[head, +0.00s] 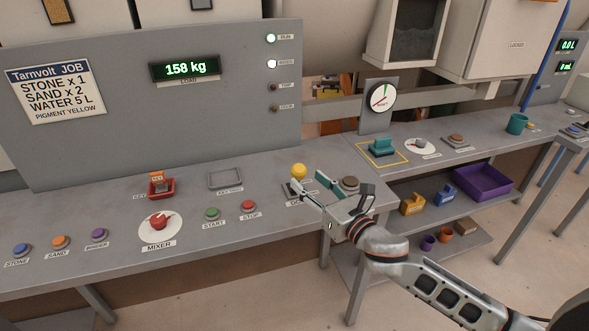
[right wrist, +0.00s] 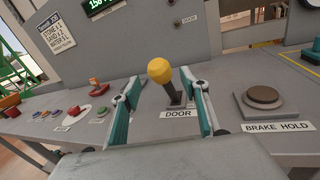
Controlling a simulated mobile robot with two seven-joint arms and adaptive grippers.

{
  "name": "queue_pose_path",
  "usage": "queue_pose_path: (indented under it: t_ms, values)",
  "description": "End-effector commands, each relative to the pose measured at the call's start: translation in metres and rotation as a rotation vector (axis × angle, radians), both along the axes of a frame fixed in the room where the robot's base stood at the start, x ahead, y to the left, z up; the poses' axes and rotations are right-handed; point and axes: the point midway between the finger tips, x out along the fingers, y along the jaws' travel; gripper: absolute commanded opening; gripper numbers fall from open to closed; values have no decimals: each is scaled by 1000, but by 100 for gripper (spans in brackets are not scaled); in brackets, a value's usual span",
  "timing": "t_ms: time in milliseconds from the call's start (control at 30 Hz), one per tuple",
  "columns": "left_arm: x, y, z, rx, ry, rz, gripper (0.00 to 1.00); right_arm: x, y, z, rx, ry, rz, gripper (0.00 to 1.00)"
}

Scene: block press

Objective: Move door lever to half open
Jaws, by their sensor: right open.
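The door lever has a yellow ball knob (head: 299,170) on a short dark shaft rising from a plate on the bench. In the right wrist view the knob (right wrist: 160,71) sits at the top of the shaft, above the DOOR label (right wrist: 179,114), and the shaft leans slightly left. My right gripper (head: 309,181) is open, its teal-padded fingers pointing at the lever. In the right wrist view the fingers stand apart on either side of the lever, with the knob just beyond the tips; no contact shows. In the head view the gripper partly hides the lever's base. My left gripper is not in view.
A round BRAKE HOLD button (right wrist: 263,97) lies right of the lever. The red STOP button (head: 248,205), green START button (head: 212,213) and red mixer knob (head: 159,221) lie to its left. The grey upright panel (head: 120,130) stands behind. A dial gauge (head: 383,97) stands farther right.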

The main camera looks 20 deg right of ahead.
Motion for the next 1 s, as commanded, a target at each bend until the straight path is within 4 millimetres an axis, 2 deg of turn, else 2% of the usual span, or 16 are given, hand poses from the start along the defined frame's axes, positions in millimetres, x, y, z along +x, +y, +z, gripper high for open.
queue_pose_path:
  t_ms: [200,333,500,767,933,1000]
  values:
    - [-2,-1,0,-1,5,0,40,34,10,2,5,0,0,45]
    - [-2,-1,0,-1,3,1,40,49,15,1,4,-1,0,45]
    - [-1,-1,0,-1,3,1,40,58,17,1,5,0,1,45]
    - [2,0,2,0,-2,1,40,58,17,0,5,1,0,45]
    - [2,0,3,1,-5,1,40,58,17,0,5,1,0,1]
    - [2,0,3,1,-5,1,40,58,17,0,5,1,0,0]
